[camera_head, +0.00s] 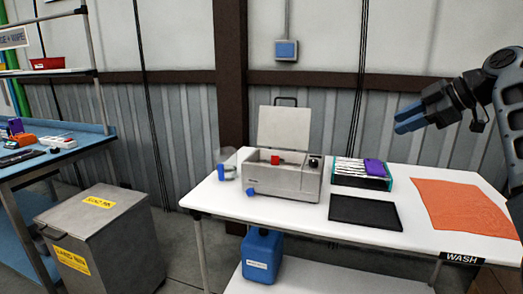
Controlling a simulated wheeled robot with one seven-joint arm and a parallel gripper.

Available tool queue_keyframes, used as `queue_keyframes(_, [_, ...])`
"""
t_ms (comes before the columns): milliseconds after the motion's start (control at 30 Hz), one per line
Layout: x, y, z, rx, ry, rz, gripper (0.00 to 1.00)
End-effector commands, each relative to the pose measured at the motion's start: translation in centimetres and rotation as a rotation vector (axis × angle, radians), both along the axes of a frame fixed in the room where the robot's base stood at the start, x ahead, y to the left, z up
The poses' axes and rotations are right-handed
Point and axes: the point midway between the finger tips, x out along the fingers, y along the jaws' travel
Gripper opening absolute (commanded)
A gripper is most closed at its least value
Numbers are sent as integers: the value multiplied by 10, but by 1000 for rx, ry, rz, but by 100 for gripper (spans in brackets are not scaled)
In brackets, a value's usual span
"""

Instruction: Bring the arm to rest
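My gripper (409,118) is in the upper right, held in the air above the right part of the white table (310,220), with its blue fingertips pointing left. The two fingertips look close together, and I cannot tell whether a gap lies between them. I see nothing hanging from them. My dark arm comes in from the right edge and is partly cut off by the frame.
On the table stand a grey box with a raised lid (284,180), a rack with a purple item (374,168), a black mat (364,212) and an orange cloth (463,208). A lidded metal bin (103,240) and a blue-topped bench (85,135) stand left.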

Motion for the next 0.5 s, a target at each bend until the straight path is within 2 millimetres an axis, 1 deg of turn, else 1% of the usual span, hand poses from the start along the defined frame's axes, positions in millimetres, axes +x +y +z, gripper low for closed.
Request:
queue_keyframes(33, [0,2,-10,7,8,-11,34])
queue_keyframes(167, [1,5,-34,25,19,-52,34])
queue_keyframes(267, [0,9,-58,44,30,-90,34])
queue_keyframes(367, [-1,14,-86,64,42,-136,34])
queue_keyframes(467, [-6,20,-122,91,58,-196,34])
queue_keyframes(500, [-10,23,-139,103,66,-225,34])
